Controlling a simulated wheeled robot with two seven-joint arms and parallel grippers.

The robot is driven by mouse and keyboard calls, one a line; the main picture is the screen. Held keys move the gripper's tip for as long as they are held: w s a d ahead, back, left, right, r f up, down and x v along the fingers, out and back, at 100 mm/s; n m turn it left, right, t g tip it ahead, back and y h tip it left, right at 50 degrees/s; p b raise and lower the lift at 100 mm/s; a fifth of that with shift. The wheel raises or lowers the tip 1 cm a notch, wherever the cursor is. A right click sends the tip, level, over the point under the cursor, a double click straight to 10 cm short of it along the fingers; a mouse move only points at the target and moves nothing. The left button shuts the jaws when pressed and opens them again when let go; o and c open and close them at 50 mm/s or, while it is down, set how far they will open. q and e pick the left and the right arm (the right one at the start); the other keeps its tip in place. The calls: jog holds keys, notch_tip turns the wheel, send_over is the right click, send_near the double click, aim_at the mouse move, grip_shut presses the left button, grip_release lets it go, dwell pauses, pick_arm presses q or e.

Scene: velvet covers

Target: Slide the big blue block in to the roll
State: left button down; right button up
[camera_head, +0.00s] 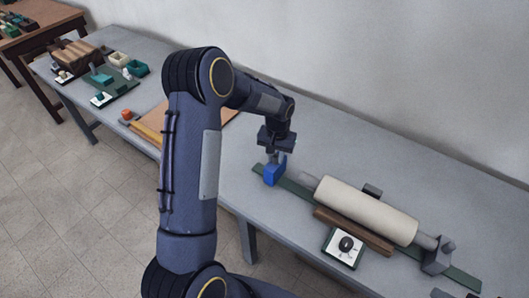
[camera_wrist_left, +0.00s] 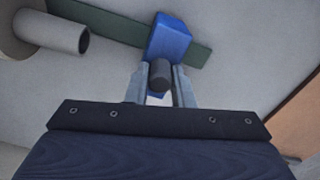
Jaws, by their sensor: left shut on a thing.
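The big blue block (camera_head: 274,171) stands on the left part of a long green rail (camera_head: 300,191). My left gripper (camera_head: 276,154) is above it. In the left wrist view the gripper (camera_wrist_left: 160,80) is shut on a dark round knob (camera_wrist_left: 160,73) on the near side of the blue block (camera_wrist_left: 168,38). The cream roll (camera_head: 366,210) lies to the right along the rail, with a grey shaft end (camera_head: 309,181) facing the block. A gap separates the two. In the left wrist view the shaft end (camera_wrist_left: 68,37) is at the upper left. My right gripper is not in view.
A grey end bracket (camera_head: 438,255) stands at the roll's right end. A brown wooden bar (camera_head: 353,231) and a white dial plate (camera_head: 343,247) lie in front of the roll. An orange-brown board (camera_head: 205,120) lies left of the block. Trays and small blocks are farther left.

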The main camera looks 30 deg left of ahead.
pick_arm(q)
jog(key=d, duration=0.3)
jog(key=shift+d, duration=0.15)
jog(key=c, duration=1.3)
grip_release()
jog(key=shift+s, duration=0.1)
jog(key=shift+o, duration=0.2)
notch_tip(320, 180, up, 8)
jog(key=b, duration=0.1)
jog(key=shift+f+b, duration=0.1)
jog(key=shift+b, duration=0.25)
